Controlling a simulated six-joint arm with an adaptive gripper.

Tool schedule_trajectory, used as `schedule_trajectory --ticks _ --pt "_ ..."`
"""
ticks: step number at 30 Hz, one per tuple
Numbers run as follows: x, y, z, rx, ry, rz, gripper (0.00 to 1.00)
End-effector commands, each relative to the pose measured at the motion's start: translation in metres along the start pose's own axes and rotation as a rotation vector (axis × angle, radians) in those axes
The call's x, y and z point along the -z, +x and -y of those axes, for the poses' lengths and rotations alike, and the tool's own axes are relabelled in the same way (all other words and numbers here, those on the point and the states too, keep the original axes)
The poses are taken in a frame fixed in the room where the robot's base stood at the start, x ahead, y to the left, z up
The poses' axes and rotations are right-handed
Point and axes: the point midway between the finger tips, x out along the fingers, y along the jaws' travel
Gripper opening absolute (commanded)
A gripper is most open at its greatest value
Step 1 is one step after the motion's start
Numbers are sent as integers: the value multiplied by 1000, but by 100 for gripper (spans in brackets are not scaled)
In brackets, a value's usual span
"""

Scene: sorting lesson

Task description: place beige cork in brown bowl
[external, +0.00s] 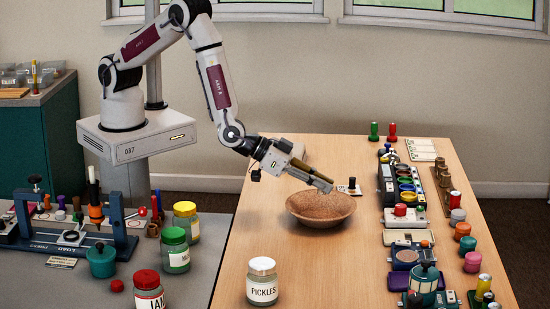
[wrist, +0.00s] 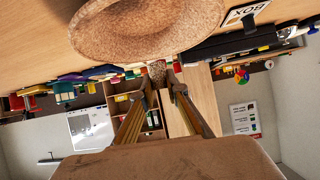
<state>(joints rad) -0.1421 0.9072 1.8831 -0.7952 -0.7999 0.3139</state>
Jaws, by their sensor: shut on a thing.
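The cork is too small to make out clearly in the external view.
A jar marked PICKLES (external: 262,283) stands on the table in front of the bowl. A dark case with coloured pots (external: 403,187) and several small jars line the right side. More jars, such as a green-lidded one (external: 174,250), stand left.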

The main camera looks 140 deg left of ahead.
Motion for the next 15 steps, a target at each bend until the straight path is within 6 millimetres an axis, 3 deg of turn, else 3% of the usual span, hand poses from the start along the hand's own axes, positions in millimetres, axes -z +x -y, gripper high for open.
schedule_trajectory --ticks 6,15 --pt "-22 12 -1 0 0 0 8" --pt "-28 15 -1 0 -1 0 8"
